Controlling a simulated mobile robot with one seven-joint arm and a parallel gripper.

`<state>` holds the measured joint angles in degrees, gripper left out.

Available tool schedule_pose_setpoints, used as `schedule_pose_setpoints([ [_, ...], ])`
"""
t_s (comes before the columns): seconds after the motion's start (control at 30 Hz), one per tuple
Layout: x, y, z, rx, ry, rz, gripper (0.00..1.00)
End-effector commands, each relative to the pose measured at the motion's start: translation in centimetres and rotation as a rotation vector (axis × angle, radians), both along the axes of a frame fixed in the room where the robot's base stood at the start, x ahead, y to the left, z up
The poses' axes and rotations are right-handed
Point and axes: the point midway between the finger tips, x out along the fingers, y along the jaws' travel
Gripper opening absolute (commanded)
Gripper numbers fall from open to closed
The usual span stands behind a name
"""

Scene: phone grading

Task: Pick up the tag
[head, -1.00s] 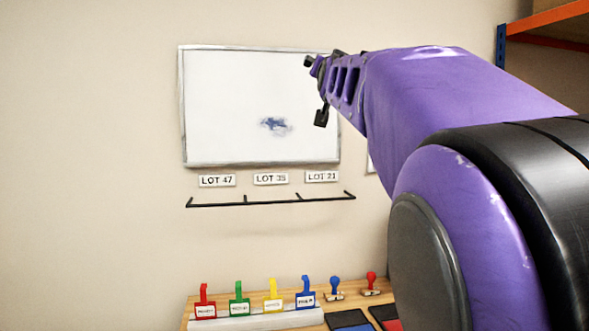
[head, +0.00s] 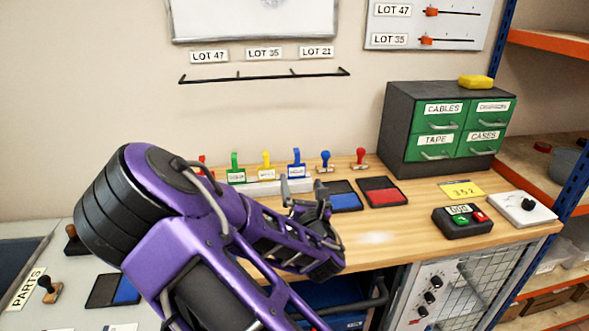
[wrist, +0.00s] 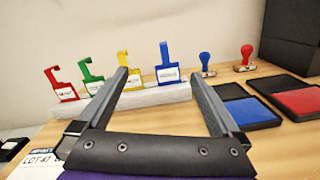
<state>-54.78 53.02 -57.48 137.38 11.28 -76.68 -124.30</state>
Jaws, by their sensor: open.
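Several hooked tags stand upright in a white rack (wrist: 140,98) at the back of the wooden bench. In the wrist view they are, from left to right, a red tag (wrist: 63,88), a green tag (wrist: 92,80), a yellow tag (wrist: 131,76) and a blue tag (wrist: 167,73). The green tag (head: 236,174), yellow tag (head: 267,170) and blue tag (head: 296,170) also show in the head view, where the red tag is mostly hidden by my arm. My gripper (wrist: 160,76) is open and empty, in front of the rack, with the yellow and blue tags seen between its fingers.
Blue stamp (head: 325,160) and red stamp (head: 360,158) stand right of the rack. A blue ink pad (head: 343,197) and red ink pad (head: 383,192) lie before them. A drawer cabinet (head: 398,125) stands at the back right. An empty hook rail (head: 265,76) is on the wall.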

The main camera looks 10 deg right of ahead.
Motion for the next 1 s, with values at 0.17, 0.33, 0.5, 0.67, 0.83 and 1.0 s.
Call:
schedule_pose_setpoints([
  [0.17,-2.9,-1.0,-2.8,-0.236,0.047,0.007,1.0],
  [0.33,-1.9,-1.1,-3.1,-0.278,0.048,0.012,1.0],
  [0.5,1.7,-1.1,-3.0,-0.274,0.047,0.011,1.0],
  [0.67,5.2,-1.1,-3.0,-0.274,0.046,0.011,1.0],
  [0.83,7.9,-1.1,-3.1,-0.273,0.047,0.011,1.0],
  [1.0,9.0,-1.1,-3.2,-0.274,0.049,0.01,1.0],
])
